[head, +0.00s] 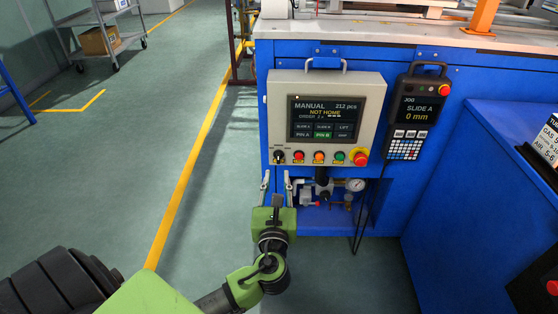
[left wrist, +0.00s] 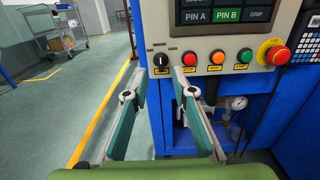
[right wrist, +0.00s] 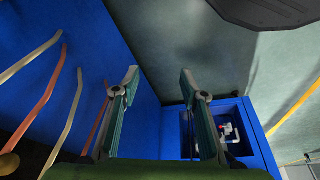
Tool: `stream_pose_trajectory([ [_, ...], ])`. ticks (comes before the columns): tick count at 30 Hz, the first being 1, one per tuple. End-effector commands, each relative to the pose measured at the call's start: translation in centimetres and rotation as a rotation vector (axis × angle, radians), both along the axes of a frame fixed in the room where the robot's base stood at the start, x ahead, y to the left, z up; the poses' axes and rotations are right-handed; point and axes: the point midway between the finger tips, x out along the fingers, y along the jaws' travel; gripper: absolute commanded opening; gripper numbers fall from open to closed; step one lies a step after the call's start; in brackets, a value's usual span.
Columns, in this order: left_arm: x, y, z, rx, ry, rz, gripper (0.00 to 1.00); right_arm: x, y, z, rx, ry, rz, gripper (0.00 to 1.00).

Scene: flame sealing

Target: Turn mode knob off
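The black mode knob (head: 279,157) is at the left end of the control row on the beige panel (head: 371,90). It also shows in the left wrist view (left wrist: 161,59); its exact setting is too small to tell. The screen (head: 325,118) reads MANUAL and NOT HOME, with PIN B lit green. My left gripper (head: 277,186) is open and empty just below the knob, apart from it. In the left wrist view its two fingertips (left wrist: 158,76) stand apart under the knob. My right gripper (right wrist: 158,78) is open and empty, beside a blue surface.
Right of the knob are red (left wrist: 189,58), orange (left wrist: 217,57) and green (left wrist: 245,55) buttons and a red mushroom button on yellow (left wrist: 275,53). A gauge (head: 355,184) and fittings sit below the panel. A handheld pendant (head: 413,116) hangs right.

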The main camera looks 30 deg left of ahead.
Motion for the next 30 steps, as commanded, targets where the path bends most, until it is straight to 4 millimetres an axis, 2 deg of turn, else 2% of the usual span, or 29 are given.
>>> stream_pose_trajectory([
  [1, 1.1, 0.7, 0.0, 0.003, -0.004, 0.001, 0.24, 0.0, 0.0, -0.4, 0.0, 0.0, 0.0, 0.4],
  [5, 3.5, 2.2, 0.0, 0.001, -0.003, 0.002, 0.24, 0.4, 0.1, -0.8, 0.002, -0.014, 0.0, 0.4],
  [6, 4.1, 2.5, -0.1, 0.0, -0.002, 0.0, 0.24, 1.5, 0.4, -0.5, 0.012, -0.057, 0.005, 0.4],
  [12, 6.4, 3.9, -0.1, 0.001, -0.001, -0.001, 0.24, 4.8, 1.4, 0.5, 0.039, -0.193, 0.015, 0.4],
  [18, 7.5, 4.6, -0.1, -0.001, 0.0, 0.0, 0.24, 6.3, 1.9, 1.2, 0.053, -0.259, 0.022, 0.4],
  [27, 7.7, 4.7, -0.1, -0.002, 0.001, -0.001, 0.24, 6.6, 1.9, 1.3, 0.055, -0.27, 0.022, 0.4],
  [28, 7.7, 4.7, -0.1, -0.002, 0.001, -0.001, 0.22, 6.6, 1.9, 1.3, 0.055, -0.27, 0.022, 0.4],
  [30, 7.7, 4.7, -0.1, -0.002, 0.001, -0.001, 0.04, 6.6, 1.9, 1.3, 0.055, -0.269, 0.022, 0.4],
])
